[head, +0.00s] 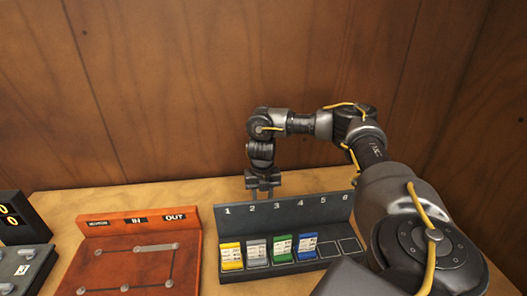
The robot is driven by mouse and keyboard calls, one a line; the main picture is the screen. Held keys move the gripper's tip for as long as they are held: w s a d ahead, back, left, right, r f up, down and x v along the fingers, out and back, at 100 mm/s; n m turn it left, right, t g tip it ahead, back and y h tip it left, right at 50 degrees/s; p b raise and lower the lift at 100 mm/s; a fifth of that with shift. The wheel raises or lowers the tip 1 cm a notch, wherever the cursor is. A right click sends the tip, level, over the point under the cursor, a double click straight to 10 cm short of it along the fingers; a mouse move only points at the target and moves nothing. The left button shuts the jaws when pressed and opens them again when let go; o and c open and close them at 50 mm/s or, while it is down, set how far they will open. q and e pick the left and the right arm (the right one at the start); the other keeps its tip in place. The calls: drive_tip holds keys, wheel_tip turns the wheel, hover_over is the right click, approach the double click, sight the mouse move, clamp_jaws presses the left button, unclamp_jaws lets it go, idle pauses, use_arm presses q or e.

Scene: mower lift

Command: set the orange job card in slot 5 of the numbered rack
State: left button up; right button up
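The numbered rack (309,212) is dark grey, with slots 1 to 6 marked along its back panel. A yellow card (232,256) is in slot 1, a grey one (257,253) in slot 2, a green one (282,248) in slot 3 and a blue one (307,246) in slot 4. Slot 5 (328,249) and slot 6 look empty. I see no orange job card. My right gripper (264,195) points down at the rack's back edge, near numbers 2 and 3. I cannot tell its finger gap. My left gripper is out of view.
A red-orange board (98,268) with IN and OUT labels and a grey line pattern lies left of the rack. A wooden wall (200,90) closes the back. Bare bench (80,204) shows behind the board.

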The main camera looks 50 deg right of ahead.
drive_tip(key=shift+d+f+b, duration=0.15)
drive_tip(key=shift+f+b, duration=0.3)
drive_tip(key=shift+f, duration=1.6)
drive_tip(key=shift+d+f+b, duration=0.1)
drive_tip(key=shift+f+b, duration=0.3)
drive_tip(key=shift+f, duration=1.6)
clamp_jaws()
